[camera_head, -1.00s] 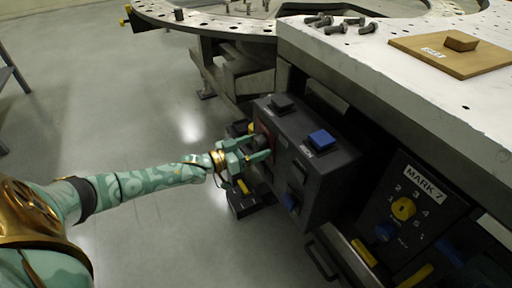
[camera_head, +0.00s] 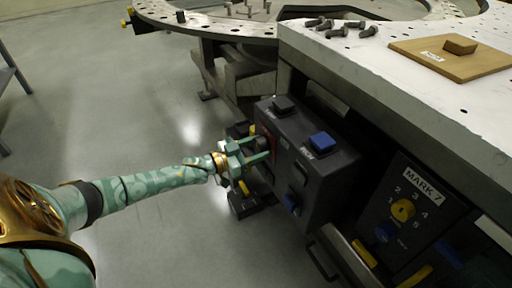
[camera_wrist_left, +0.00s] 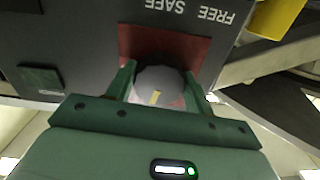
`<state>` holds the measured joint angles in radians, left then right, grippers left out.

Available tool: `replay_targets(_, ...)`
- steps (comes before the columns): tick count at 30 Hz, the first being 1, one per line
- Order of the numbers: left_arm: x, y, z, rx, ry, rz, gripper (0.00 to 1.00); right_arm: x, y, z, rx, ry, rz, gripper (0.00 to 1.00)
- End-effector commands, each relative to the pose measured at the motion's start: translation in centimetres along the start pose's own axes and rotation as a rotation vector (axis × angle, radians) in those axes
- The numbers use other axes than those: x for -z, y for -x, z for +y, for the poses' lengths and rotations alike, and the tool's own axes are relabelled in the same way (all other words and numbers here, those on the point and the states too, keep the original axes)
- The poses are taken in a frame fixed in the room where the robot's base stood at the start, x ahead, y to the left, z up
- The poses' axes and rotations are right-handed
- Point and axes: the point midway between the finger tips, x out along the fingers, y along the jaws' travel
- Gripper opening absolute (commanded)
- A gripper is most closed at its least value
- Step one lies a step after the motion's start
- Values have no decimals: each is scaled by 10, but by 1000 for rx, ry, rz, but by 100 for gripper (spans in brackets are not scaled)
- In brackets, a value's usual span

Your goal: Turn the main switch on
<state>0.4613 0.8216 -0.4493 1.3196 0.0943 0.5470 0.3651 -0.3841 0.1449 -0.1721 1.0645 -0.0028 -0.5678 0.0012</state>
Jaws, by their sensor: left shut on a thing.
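The main switch (camera_wrist_left: 158,84) is a dark round knob with a yellow mark, set on a red plate (camera_wrist_left: 165,42) on the side of a dark control box (camera_head: 318,190). The plate lies near the words "FREE" and "SAFE", upside down in the left wrist view. My left gripper (camera_head: 262,160) is shut on the knob, one finger on each side of it; its fingertips also show in the left wrist view (camera_wrist_left: 158,82). In the head view the fingers hide most of the knob. My right gripper is not in view.
The box also has a black button (camera_head: 284,104) and a blue button (camera_head: 323,142). A "MARK 7" panel (camera_head: 425,195) with a yellow knob (camera_head: 403,210) stands to the right. A white table (camera_head: 400,85) with several bolts and a wooden board (camera_head: 455,58) overhangs them. Open floor lies left.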

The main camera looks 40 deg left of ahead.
Motion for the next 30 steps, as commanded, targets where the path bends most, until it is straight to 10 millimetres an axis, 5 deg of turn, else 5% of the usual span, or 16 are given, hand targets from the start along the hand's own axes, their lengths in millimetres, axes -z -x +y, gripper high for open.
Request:
replay_targets(15,0,0,-2,0,-487,4,29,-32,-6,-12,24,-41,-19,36)
replay_targets(30,0,1,-3,-2,-958,5,29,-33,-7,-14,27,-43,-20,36)
